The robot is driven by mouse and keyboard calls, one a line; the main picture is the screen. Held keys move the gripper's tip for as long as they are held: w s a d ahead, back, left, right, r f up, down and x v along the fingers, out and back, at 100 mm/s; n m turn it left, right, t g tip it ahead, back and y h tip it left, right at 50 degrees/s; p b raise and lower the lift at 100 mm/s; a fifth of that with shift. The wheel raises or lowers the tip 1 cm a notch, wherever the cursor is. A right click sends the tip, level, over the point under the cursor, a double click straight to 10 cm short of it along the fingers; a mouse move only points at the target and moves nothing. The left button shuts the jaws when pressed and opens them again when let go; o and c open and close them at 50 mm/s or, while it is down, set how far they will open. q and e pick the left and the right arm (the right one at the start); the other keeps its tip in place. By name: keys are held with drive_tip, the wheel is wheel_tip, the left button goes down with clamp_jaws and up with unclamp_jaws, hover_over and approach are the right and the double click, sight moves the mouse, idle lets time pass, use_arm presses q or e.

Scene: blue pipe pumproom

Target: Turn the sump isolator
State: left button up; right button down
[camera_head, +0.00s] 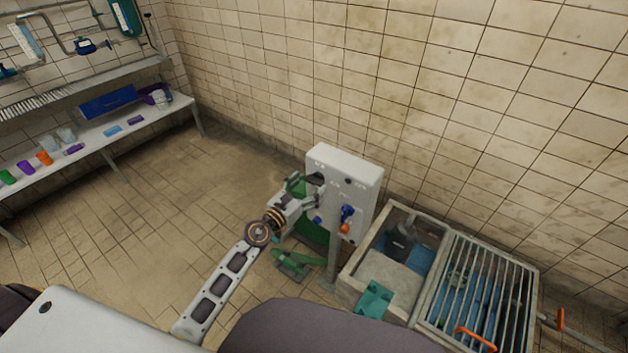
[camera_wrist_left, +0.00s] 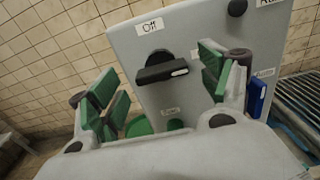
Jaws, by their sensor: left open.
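The sump isolator is a black bar handle (camera_wrist_left: 163,71) on a grey-white panel (camera_wrist_left: 185,30), just below a label reading "Off". The handle lies nearly level in the left wrist view, with a pale mark at its right end. In the head view the panel (camera_head: 348,168) stands on a post, and the handle (camera_head: 315,178) is small and partly hidden. My left gripper (camera_head: 306,192) is close in front of the panel. In the left wrist view its green-padded fingers (camera_wrist_left: 160,88) are open, one either side of the handle. No contact with it shows. My right gripper is not in view.
A blue handle (camera_head: 347,212) and an orange knob (camera_head: 345,228) are on the panel's right part. A concrete sump (camera_head: 352,285) with a barred grate (camera_head: 470,290) is at right. Green equipment (camera_head: 296,262) is low by the post. A bench (camera_head: 95,142) stands far left; floor between is clear.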

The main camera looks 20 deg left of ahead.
sight(312, 183)
use_arm(q)
drive_tip(key=shift+x, duration=1.65)
drive_tip(key=shift+d, duration=0.1)
